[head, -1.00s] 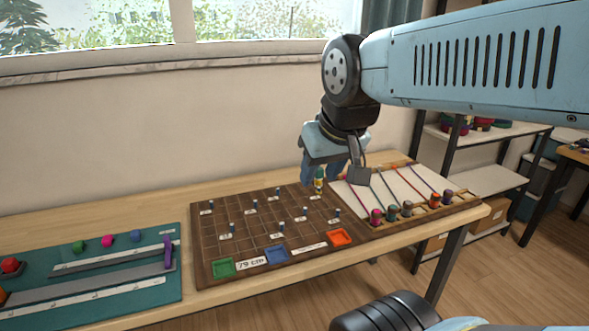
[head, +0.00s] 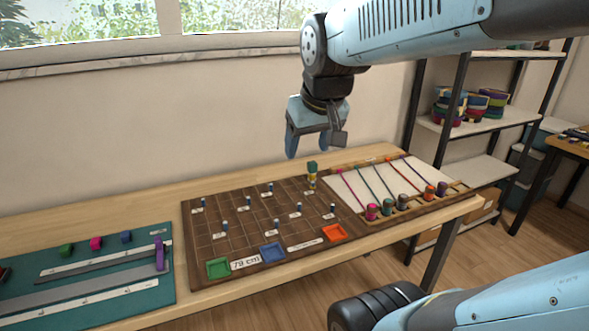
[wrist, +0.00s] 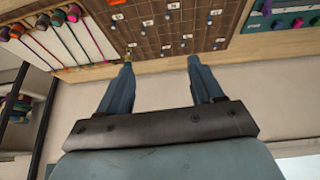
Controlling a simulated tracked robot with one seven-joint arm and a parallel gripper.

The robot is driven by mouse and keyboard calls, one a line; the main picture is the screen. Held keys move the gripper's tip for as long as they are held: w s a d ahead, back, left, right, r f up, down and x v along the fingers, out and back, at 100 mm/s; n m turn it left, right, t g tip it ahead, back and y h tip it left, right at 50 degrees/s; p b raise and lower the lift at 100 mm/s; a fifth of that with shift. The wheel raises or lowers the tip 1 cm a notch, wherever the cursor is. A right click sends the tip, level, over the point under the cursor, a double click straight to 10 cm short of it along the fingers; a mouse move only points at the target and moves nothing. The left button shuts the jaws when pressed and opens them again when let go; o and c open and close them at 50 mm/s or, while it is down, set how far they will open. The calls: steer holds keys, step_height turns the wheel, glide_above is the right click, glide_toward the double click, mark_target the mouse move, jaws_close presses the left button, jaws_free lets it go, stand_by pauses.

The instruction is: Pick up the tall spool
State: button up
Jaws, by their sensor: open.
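A tall spool (head: 312,176), green on top with yellow below, stands upright at the back right corner of the brown grid board (head: 190,262). My gripper (head: 314,149) is open and empty, above the spool in the head view with a gap between them. In the wrist view my gripper (wrist: 160,62) has its two blue fingers spread wide with nothing between them. A small yellowish bit of the spool (wrist: 127,56) shows by the left fingertip there, mostly hidden.
Small pegs (head: 276,226) stand on the grid board, with green, blue and orange trays along its front. A board with coloured cords and small spools (head: 372,211) lies to the right. A teal mat (head: 110,303) lies left. The wall is behind the table.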

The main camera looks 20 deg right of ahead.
steer(key=w+d, duration=0.3)
steer(key=w, duration=0.7)
glide_toward(313, 163)
steer(key=shift+g, duration=0.3)
steer(key=x, duration=1.3)
steer(key=shift+w+a+r, duration=0.1)
steer(key=shift+w, duration=0.2)
steer(key=shift+c, duration=0.3)
steer(key=c, duration=1)
steer(key=shift+r, duration=0.1)
